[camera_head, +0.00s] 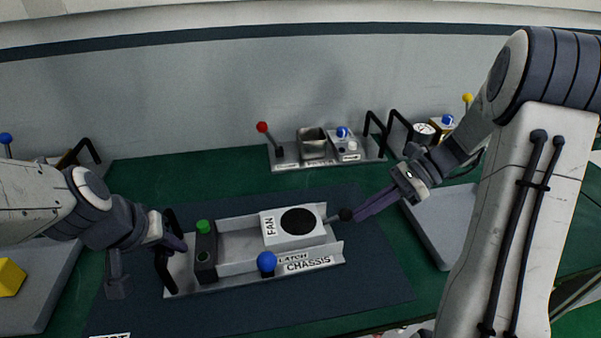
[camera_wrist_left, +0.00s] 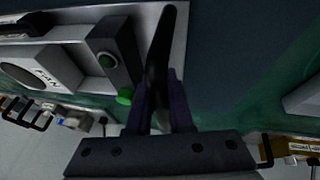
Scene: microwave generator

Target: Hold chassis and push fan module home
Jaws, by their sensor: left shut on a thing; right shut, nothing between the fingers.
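The grey chassis (camera_head: 310,264) lies on a dark mat, with a black handle (camera_head: 161,262) at its left end. My left gripper (camera_head: 176,243) is shut on that handle; the left wrist view shows the handle (camera_wrist_left: 161,45) between the fingers (camera_wrist_left: 162,100). The white fan module (camera_head: 283,238) sits in the chassis toward its right end, with a gap between it and the dark block (camera_head: 206,262) with a green knob. A rod with a black knob (camera_head: 345,214) sticks out from the fan's right side. My right gripper (camera_head: 357,213) is shut and empty, its tips at that knob; contact is unclear.
A blue latch knob (camera_head: 267,262) stands at the chassis's front wall. A grey tray (camera_head: 440,232) lies to the right, and another tray (camera_head: 45,290) with a yellow block (camera_head: 10,277) to the left. A rack (camera_head: 327,160) with a red-knobbed lever stands behind.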

